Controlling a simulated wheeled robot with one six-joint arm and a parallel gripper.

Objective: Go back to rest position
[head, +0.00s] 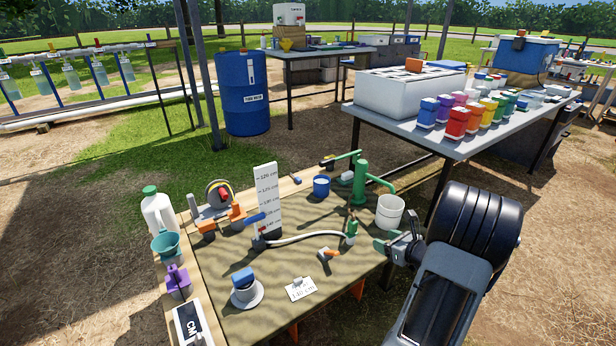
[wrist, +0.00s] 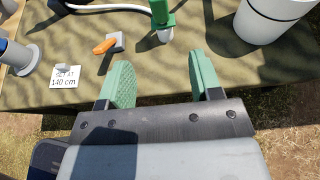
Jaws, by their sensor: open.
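My gripper (wrist: 161,80) is open and empty in the wrist view, with its two green fingers apart over the front edge of the sampling table. In the head view my gripper (head: 391,246) is at the table's right edge, just below the white bucket (head: 389,212). The white bucket also shows at the upper right of the wrist view (wrist: 270,22). A green nozzle piece (wrist: 162,17) on the white hose lies beyond the fingers. The orange-handled valve (wrist: 108,45) is to the left of the fingers, apart from them.
The sampling table (head: 222,268) holds a green hand pump (head: 359,180), a white depth scale (head: 267,200), a blue cup (head: 321,187) and a "140 cm" card (head: 300,289). A grey table (head: 430,135) with coloured bottles stands behind my arm. Bare ground lies to the right.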

